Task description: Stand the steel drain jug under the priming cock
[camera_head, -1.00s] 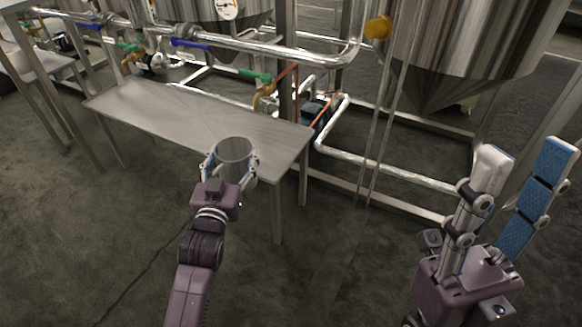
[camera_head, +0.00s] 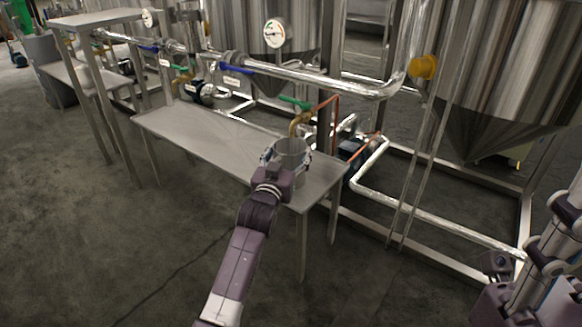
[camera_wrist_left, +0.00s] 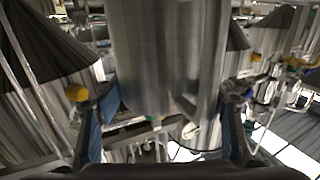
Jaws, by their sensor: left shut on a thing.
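The steel drain jug (camera_head: 293,148) is upright near the right end of the steel table. My left gripper (camera_head: 287,160) is shut on it, with one finger on each side. In the left wrist view the jug (camera_wrist_left: 150,60) fills the middle between the blue-padded fingers, its handle to the right. A brass cock with a green lever (camera_head: 298,118) shows just behind and above the jug's mouth in the head view. The jug's base is hidden by my gripper, so I cannot tell whether it touches the table. My right gripper (camera_head: 560,225) is partly cut off at the right edge.
The steel table (camera_head: 205,138) is bare to the left of the jug. Another green-levered cock (camera_head: 183,77) is further left. Pipes with blue levers (camera_head: 235,68) run behind the table. A steel frame and pipe (camera_head: 440,212) stand to the right. Open floor lies in front.

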